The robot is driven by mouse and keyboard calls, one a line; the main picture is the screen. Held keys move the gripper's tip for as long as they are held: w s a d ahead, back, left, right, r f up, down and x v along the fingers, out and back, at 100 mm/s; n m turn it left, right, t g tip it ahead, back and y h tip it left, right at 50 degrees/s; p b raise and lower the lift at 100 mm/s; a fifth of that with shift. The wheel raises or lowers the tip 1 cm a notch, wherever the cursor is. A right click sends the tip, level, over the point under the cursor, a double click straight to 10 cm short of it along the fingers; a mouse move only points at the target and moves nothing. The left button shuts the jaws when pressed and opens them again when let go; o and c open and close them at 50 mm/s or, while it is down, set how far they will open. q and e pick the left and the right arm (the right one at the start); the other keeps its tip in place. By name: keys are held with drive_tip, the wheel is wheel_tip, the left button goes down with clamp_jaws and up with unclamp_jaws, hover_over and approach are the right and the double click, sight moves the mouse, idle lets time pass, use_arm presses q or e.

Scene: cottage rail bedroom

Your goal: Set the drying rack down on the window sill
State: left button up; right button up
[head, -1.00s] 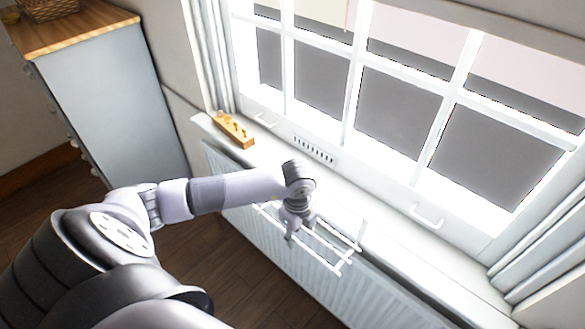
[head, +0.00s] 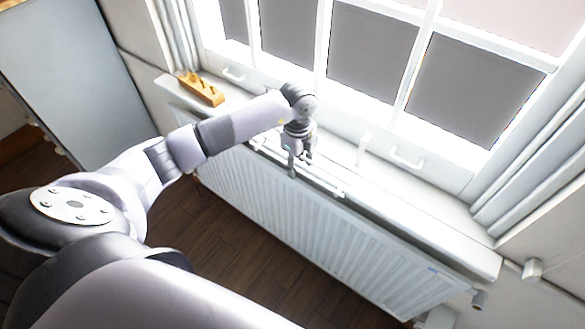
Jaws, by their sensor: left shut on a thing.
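The white drying rack (head: 326,183) is in my left gripper (head: 300,160), at the front edge of the white window sill (head: 425,197). Its thin rails run along the sill edge, above the radiator. One upright end piece of the rack stands out to the right of the gripper. My left gripper is shut on the rack and points down. White rack on white sill makes it hard to tell whether they touch. The gripper and arm hide part of the rack. My right gripper is not in view.
A wooden block with pegs or holes (head: 201,89) sits on the left end of the sill. A white radiator (head: 300,220) is below the sill. Window handles (head: 406,158) stick out above it. The right part of the sill is bare.

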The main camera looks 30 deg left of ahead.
sight(306, 166)
use_arm(q)
drive_tip(key=shift+w+d+f+b, duration=0.1)
drive_tip(key=shift+w+f+b, duration=0.15)
drive_tip(key=shift+w+b, duration=0.35)
drive_tip(key=shift+w+d+f+b, duration=0.1)
drive_tip(key=shift+w+f+b, duration=0.2)
drive_tip(key=shift+w, duration=0.4)
drive_tip(key=shift+w+f+b, duration=0.2)
drive_tip(key=shift+w+b, duration=0.35)
drive_tip(key=shift+w, duration=0.1)
drive_tip(key=o, duration=1.2)
drive_tip(key=shift+s, duration=0.1)
wheel_tip(306, 166, up, 12)
drive_tip(key=shift+s, duration=0.2)
